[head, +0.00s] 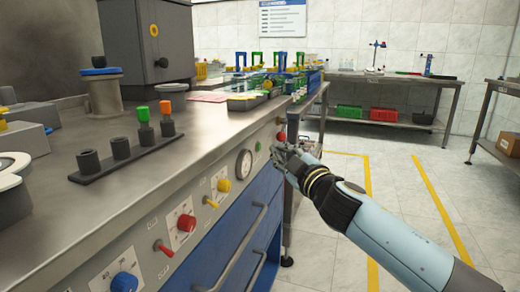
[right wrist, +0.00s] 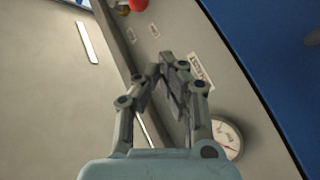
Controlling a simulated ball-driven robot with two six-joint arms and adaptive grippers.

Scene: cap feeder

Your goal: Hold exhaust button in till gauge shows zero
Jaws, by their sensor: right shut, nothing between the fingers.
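The pressure gauge (head: 243,163), a round white dial, sits on the sloped front panel; it also shows in the right wrist view (right wrist: 228,140). Its needle is too small to read. A small green button (head: 258,146) is just right of the gauge in the head view. The right wrist view shows a white label reading like "EXHAUST" (right wrist: 202,70) beside my fingers. My right gripper (head: 279,153) is shut and empty, with its tips at the panel near that label (right wrist: 168,68). The fingers hide the button in the wrist view, so contact cannot be told. My left gripper is out of view.
A red button (head: 280,136) lies farther along the panel. Yellow (head: 224,185), red (head: 186,222) and blue (head: 124,284) knobs line the nearer panel. Blue drawers with a bar handle (head: 245,250) are below. The floor at right is open.

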